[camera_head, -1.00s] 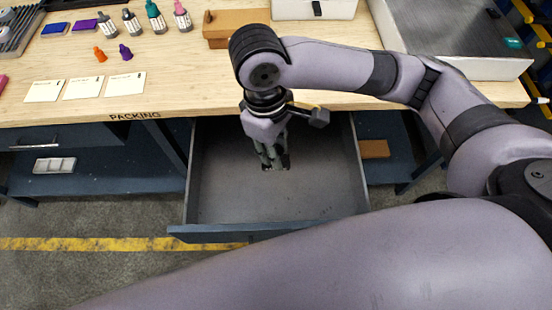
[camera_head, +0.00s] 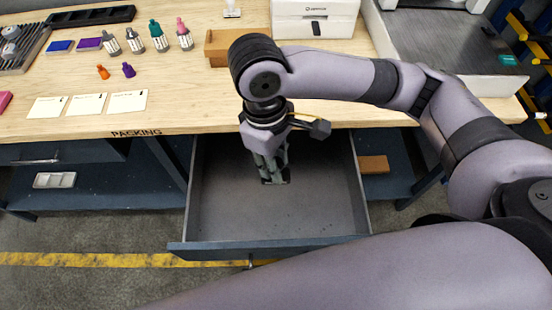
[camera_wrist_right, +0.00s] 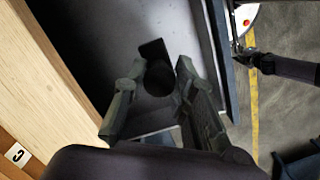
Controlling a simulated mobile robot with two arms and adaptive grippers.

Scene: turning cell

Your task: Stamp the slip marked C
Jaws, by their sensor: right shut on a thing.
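Three white slips lie in a row near the table's front edge: a left one (camera_head: 48,106), a middle one (camera_head: 86,104) and a right one (camera_head: 127,101). Their small marks are too small to read in the head view. My right gripper (camera_head: 271,172) points down inside the open drawer (camera_head: 325,205). In the right wrist view its fingers (camera_wrist_right: 160,95) are shut on a black thing (camera_wrist_right: 155,70) with a round part and a flat part, perhaps a stamp. What appears to be my left gripper (camera_wrist_right: 241,52) shows small at the top right there; its jaws are unclear.
On the table are a blue pad (camera_head: 60,46), a purple pad (camera_head: 88,44), several bottles (camera_head: 158,38), small orange (camera_head: 103,72) and purple (camera_head: 128,70) pieces, and a brown box (camera_head: 228,44). A white label with a C (camera_wrist_right: 17,153) shows at the wrist view's lower left. Drawer walls surround my right gripper.

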